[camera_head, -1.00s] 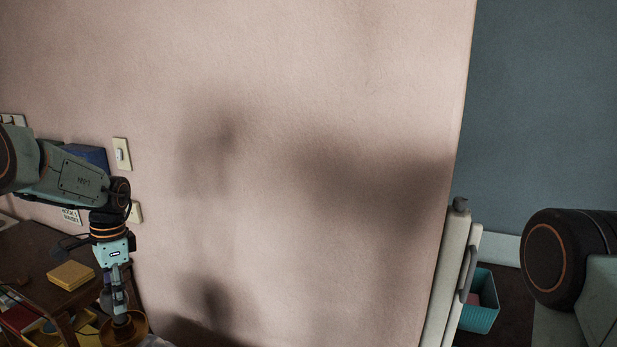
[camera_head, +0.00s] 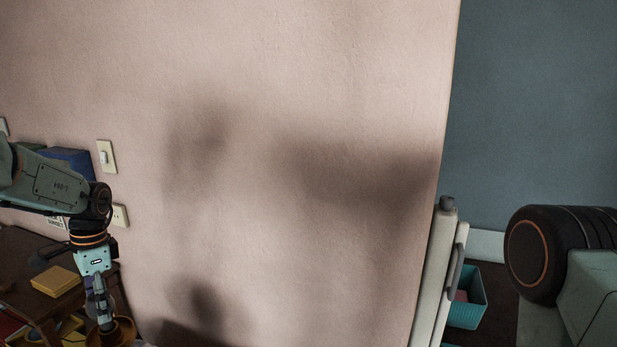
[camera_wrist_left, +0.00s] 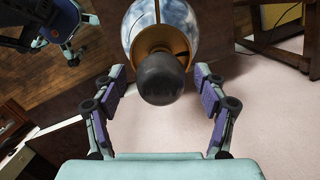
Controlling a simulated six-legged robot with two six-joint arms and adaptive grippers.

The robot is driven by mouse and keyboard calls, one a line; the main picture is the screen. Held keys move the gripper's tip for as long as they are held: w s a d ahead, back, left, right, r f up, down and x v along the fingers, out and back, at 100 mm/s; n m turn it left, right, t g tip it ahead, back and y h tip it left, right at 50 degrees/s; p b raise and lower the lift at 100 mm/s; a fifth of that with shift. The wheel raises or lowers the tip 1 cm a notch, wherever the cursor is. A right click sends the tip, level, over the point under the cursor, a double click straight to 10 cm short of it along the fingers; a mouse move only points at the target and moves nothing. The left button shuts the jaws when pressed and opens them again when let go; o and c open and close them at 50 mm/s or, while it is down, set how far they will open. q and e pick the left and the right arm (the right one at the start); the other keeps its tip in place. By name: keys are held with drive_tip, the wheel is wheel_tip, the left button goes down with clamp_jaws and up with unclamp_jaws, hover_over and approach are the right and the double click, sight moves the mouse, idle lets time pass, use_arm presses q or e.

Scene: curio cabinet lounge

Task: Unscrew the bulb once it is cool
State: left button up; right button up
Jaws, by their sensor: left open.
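In the left wrist view, a dark grey rounded knob-like thing (camera_wrist_left: 160,80), which may be the bulb, points at the camera from a brass-coloured cup (camera_wrist_left: 158,43). A blue-and-white rounded surface (camera_wrist_left: 178,14) shows behind the cup. My left gripper (camera_wrist_left: 160,74) is open, with one finger on each side of the dark thing and gaps visible on both sides. In the head view my left gripper (camera_head: 105,316) points down at a brass-coloured round rim (camera_head: 124,332) near the bottom edge. Whether the bulb glows or is hot cannot be seen.
A brown desk (camera_head: 22,262) with a yellow block (camera_head: 56,281) stands at left. A wall switch (camera_head: 106,157) and a socket plate (camera_head: 120,215) are on the pink wall. A teal bin (camera_head: 467,300) stands at right, past a pale upright panel with a handle (camera_head: 437,270).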

use_arm(q)
drive_tip(key=m, duration=0.2)
drive_tip(key=shift+m, duration=0.4)
drive_tip(key=m, duration=0.2)
drive_tip(key=shift+m+t+b, duration=0.3)
drive_tip(key=shift+m, duration=0.1)
drive_tip(key=m, duration=0.3)
drive_tip(key=m+t, duration=0.1)
drive_tip(key=m, duration=0.2)
drive_tip(key=shift+y, duration=0.3)
drive_tip(key=m, duration=0.4)
drive_tip(key=shift+t, duration=0.3)
drive_tip(key=m, duration=0.3)
drive_tip(key=shift+w+m+t+h, duration=0.1)
drive_tip(key=shift+m+t+h, duration=0.3)
drive_tip(key=shift+m, duration=2.5)
drive_tip(key=shift+m+h+b, duration=0.6)
drive_tip(key=shift+m+b, duration=0.3)
drive_tip(key=shift+m, duration=1.8)
